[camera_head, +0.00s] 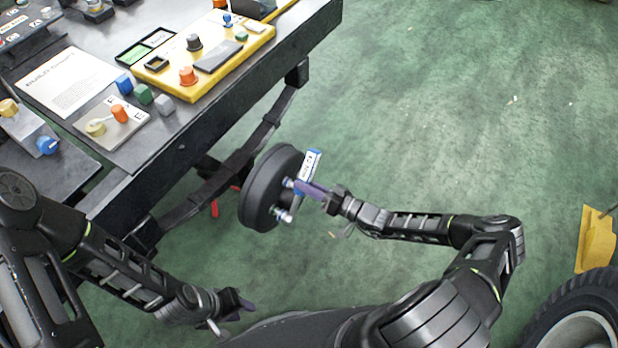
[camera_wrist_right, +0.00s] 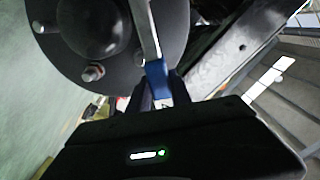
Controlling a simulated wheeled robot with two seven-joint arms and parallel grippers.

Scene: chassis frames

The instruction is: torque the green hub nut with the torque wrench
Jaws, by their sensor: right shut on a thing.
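My right gripper (camera_head: 310,188) is shut on the torque wrench (camera_head: 308,166), beside the dark round hub (camera_head: 262,190). The wrench has a blue handle with a white label. In the right wrist view the blue handle (camera_wrist_right: 157,80) sits between my fingers, and its grey shaft runs up across the hub face (camera_wrist_right: 125,65). The wrench's head end is out of that view. Studs or nuts stick out of the hub, one of them at its lower side (camera_wrist_right: 93,73). I cannot make out which nut is green. My left gripper (camera_head: 236,304) is low and away from the hub; its finger gap is unclear.
A dark workbench (camera_head: 190,135) at the left carries a yellow tray (camera_head: 255,48), a printed sheet (camera_head: 68,82) and small coloured parts. A tyre (camera_head: 575,315) and a yellow object (camera_head: 597,238) are at the right. The green floor beyond the hub is clear.

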